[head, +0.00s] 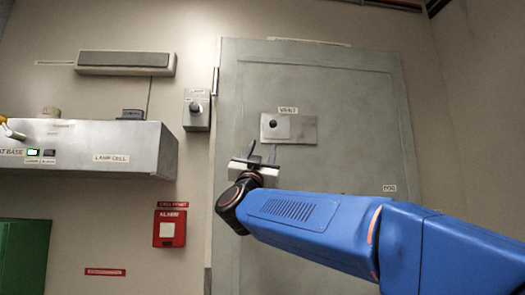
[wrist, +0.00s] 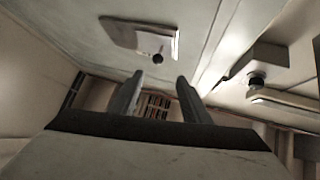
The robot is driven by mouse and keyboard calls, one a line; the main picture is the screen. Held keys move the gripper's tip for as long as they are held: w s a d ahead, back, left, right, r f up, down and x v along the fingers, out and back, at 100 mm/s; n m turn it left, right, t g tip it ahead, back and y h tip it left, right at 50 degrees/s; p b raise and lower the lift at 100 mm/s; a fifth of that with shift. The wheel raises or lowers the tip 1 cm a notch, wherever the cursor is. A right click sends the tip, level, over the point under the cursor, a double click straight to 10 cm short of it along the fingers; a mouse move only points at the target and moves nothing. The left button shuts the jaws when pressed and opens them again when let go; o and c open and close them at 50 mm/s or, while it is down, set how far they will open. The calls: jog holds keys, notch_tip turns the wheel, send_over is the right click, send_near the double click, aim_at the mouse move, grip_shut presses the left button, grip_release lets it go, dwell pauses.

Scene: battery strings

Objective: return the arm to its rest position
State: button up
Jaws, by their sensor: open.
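My blue arm (head: 300,215) reaches in from the lower right in the head view. My gripper (head: 262,152) is at its end, in front of the grey door, a little below a metal plate with a dark knob (head: 273,125). In the wrist view my gripper (wrist: 155,98) shows two fingers apart with nothing between them. The plate (wrist: 130,37) and its dark knob (wrist: 157,59) are beyond the fingertips there. The gripper looks apart from the plate.
The grey door (head: 340,90) fills the middle. Left of it are a knob box (head: 196,110), a red alarm box (head: 170,228), a lamp cell unit (head: 120,150) jutting from the wall, and a green cabinet (head: 22,258). The space before the lower wall looks clear.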

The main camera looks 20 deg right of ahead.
dwell(0.4)
jog(key=s+a+f+n+g+y, duration=0.2)
jog(key=f+n+y, duration=0.3)
jog(key=f, duration=0.7)
jog(key=s+a+f+n+g+y, duration=0.2)
jog(key=a+f+n+y, duration=0.15)
jog(key=f+y, duration=0.6)
jog(key=s+a+f+n+g+y, duration=0.15)
jog(key=f+n+y, duration=0.3)
jog(key=f, duration=0.95)
jog(key=s+d+f+g+h, duration=0.1)
jog(key=s+f+g, duration=0.2)
jog(key=s+f, duration=0.6)
jog(key=s+d+f+m+g, duration=0.1)
jog(key=s+f+g, duration=0.3)
jog(key=s+f, duration=0.5)
jog(key=s+d+f+m+g+h, duration=0.1)
jog(key=s+d+f+g, duration=0.2)
jog(key=s+f, duration=0.5)
notch_tip(320, 180, down, 6)
jog(key=shift+s+d+f+g+h, duration=0.1)
jog(key=shift+s+d+g+h, duration=0.2)
jog(key=shift+s+g, duration=0.15)
